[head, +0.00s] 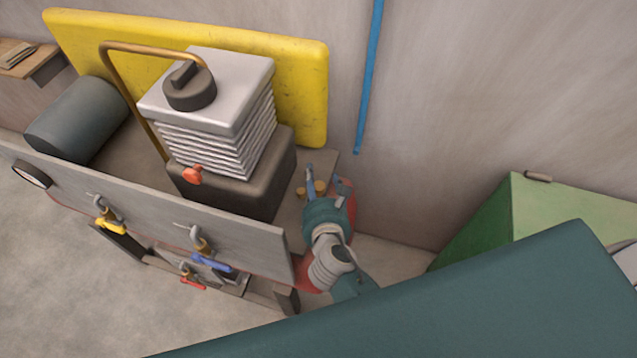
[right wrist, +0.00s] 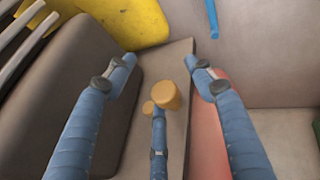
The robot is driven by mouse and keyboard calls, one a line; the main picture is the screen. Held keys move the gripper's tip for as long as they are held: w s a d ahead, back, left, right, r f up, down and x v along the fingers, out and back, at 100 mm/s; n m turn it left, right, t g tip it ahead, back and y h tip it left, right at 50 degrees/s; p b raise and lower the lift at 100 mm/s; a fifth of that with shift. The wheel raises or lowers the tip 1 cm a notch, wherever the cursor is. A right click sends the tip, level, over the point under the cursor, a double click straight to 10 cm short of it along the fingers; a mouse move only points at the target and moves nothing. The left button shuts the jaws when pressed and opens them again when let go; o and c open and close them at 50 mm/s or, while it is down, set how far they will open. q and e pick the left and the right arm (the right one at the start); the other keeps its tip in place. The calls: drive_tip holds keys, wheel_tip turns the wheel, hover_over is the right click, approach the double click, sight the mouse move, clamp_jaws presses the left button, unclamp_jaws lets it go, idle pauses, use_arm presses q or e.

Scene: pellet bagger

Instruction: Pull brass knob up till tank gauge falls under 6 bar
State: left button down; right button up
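The dark tank (head: 78,118) lies at the left. A round gauge (head: 32,174) on the front panel is seen obliquely; its reading cannot be made out. My left gripper is out of view.
A dark block (head: 240,185) with a ribbed compressor top stands left of my right gripper. A red part (right wrist: 210,125) is close on the gripper's right. The front panel (head: 160,205) carries yellow, blue and red valve handles. A green box (head: 560,205) stands at right.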

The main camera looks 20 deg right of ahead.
drive_tip(key=shift+s+d+f, duration=0.1)
drive_tip(key=shift+s+f, duration=0.05)
drive_tip(key=shift+s, duration=0.05)
drive_tip(key=v, duration=1.2)
drive_tip(key=shift+w, duration=0.15)
